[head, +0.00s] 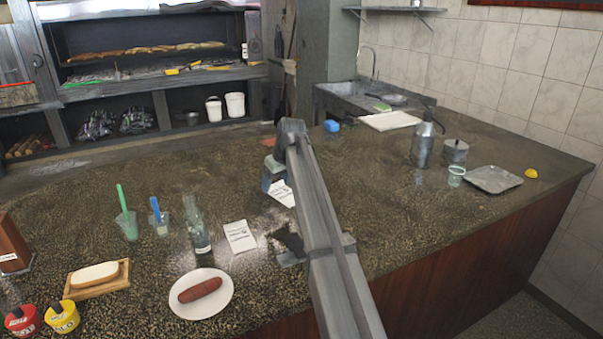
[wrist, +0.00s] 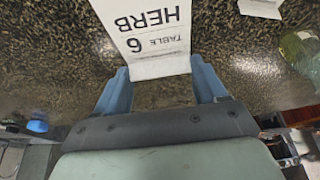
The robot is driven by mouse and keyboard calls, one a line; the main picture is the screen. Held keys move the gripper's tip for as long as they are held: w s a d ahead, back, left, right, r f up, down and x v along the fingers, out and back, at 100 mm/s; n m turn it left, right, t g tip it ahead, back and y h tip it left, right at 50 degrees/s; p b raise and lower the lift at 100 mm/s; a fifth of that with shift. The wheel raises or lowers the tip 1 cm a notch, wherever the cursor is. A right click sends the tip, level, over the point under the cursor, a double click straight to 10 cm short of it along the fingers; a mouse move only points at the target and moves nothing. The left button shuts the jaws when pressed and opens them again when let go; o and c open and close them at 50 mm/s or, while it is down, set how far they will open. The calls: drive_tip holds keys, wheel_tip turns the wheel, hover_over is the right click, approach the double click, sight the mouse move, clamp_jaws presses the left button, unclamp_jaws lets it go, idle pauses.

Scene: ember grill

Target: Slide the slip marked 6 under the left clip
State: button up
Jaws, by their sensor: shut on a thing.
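The slip marked 6 (wrist: 155,40) is white paper that reads "TABLE 6 HERB", upside down in the wrist view. My gripper (wrist: 164,82) has its two blue fingers on either side of the slip's near edge and is shut on it. In the head view the slip (head: 282,193) shows beside my gripper (head: 272,180), partly hidden by my arm. I cannot tell whether the slip touches the counter. I cannot make out the left clip in either view.
A second white slip (head: 240,236) lies on the speckled counter (head: 400,230). Near it stand a clear bottle (head: 198,230) and a plate (head: 225,297) with a sausage. A metal bottle (head: 423,143) and a tray (head: 493,179) are at the right. The counter right of my arm is mostly clear.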

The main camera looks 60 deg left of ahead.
sight(273, 194)
drive_tip(key=shift+s+d+f+m+t, duration=0.3)
drive_tip(key=shift+s+d+m, duration=0.3)
drive_tip(key=shift+d+m, duration=0.2)
drive_tip(key=shift+s+d+f+m+t, duration=0.3)
drive_tip(key=shift+s+d+m, duration=0.3)
drive_tip(key=shift+m, duration=0.2)
drive_tip(key=shift+w+f, duration=0.1)
drive_tip(key=shift+f, duration=0.15)
drive_tip(key=shift+d+f, duration=0.15)
drive_tip(key=shift+f, duration=1.3)
drive_tip(key=shift+d+f, duration=0.1)
drive_tip(key=shift+f, duration=1.35)
drive_tip(key=shift+d+f, duration=0.15)
drive_tip(key=shift+d, duration=1.9)
drive_tip(key=o, duration=1.1)
drive_tip(key=shift+c, duration=0.2)
